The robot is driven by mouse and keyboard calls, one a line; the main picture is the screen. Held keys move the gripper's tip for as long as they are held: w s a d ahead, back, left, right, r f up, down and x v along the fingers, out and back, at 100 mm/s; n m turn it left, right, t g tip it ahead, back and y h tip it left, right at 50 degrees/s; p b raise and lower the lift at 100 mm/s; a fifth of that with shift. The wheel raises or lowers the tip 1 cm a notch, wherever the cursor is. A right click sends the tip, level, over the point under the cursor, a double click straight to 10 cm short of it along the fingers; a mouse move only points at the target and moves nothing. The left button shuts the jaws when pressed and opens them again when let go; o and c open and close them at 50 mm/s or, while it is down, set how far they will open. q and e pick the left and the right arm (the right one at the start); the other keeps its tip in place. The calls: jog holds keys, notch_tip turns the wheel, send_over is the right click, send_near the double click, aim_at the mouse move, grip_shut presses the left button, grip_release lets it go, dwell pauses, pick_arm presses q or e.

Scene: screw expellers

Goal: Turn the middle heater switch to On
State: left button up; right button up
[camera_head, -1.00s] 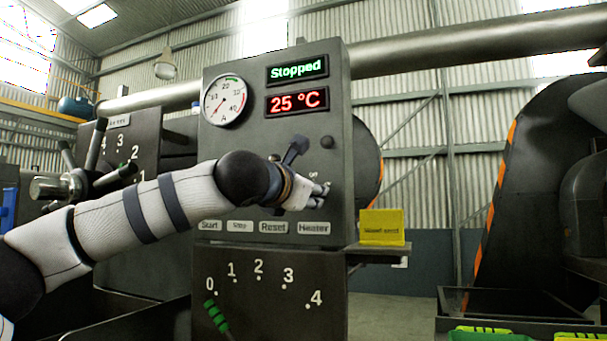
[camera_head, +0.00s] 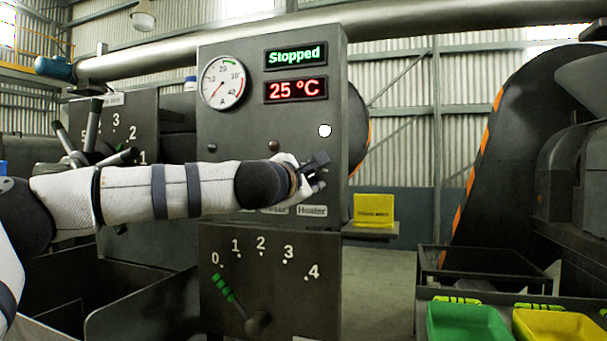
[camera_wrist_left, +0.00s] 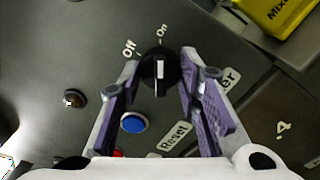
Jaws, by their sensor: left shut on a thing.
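The heater switch is a round black knob (camera_wrist_left: 173,80) with a white pointer line. It sits on the dark control panel (camera_head: 225,125), between the "Off" and "On" marks. In the left wrist view its white line points up towards "On". My left gripper (camera_wrist_left: 159,68) has a purple finger on each side of the knob and is shut on it. In the head view the left gripper (camera_head: 314,176) is at the panel's lower right and hides the knob. A round lamp (camera_head: 325,130) above it glows white. My right gripper is not in view.
A blue button (camera_wrist_left: 133,123) and a dark lamp (camera_wrist_left: 75,98) are near the fingers. A lever with a green grip (camera_head: 222,287) is below the panel. A yellow sign (camera_head: 374,211) stands on a ledge at right. Green (camera_head: 466,323) and yellow (camera_head: 560,326) trays are lower right.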

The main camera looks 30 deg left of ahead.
pick_arm(q)
jog(key=shift+r, duration=0.1)
dwell(0.3)
jog(key=o, duration=1.2)
jog(key=v, duration=1.2)
